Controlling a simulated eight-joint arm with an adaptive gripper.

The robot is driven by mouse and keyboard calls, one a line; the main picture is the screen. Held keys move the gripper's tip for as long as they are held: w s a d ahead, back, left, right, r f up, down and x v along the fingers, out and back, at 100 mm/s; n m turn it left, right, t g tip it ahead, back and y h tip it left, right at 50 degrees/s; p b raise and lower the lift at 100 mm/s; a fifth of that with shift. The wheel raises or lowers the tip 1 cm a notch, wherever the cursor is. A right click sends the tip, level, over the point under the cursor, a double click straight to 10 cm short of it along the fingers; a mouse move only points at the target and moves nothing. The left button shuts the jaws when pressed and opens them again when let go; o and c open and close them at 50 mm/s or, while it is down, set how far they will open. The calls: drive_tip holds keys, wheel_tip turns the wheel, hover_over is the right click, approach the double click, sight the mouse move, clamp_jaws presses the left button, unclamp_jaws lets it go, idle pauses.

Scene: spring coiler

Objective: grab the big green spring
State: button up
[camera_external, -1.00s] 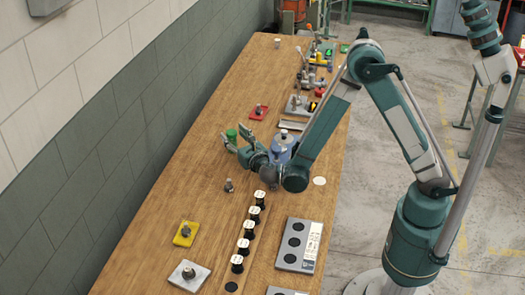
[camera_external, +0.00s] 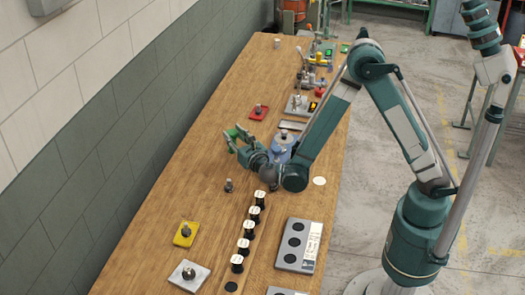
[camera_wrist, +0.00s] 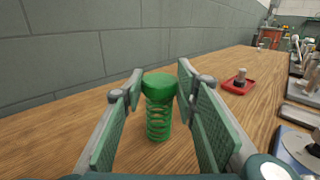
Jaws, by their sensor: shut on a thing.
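The big green spring (camera_wrist: 159,118) stands upright on the wooden bench, with a solid green cap on top. My gripper (camera_wrist: 160,72) has its two padded fingers on either side of it in the wrist view and is shut on it. In the external view the spring (camera_external: 231,133) shows only in part, at the left end of my gripper (camera_external: 238,135); the fingers hide the rest of it.
A red plate with a metal post (camera_wrist: 239,82) lies beyond the spring to the right. Several black spools with white tops (camera_external: 249,229) stand in a row nearer the camera. A small metal piece (camera_external: 228,186) stands near my gripper. The wall runs along the left.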

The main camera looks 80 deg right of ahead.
drive_tip(key=shift+r, duration=0.15)
drive_tip(key=shift+r+p, duration=1.4)
drive_tip(key=shift+r, duration=3.5)
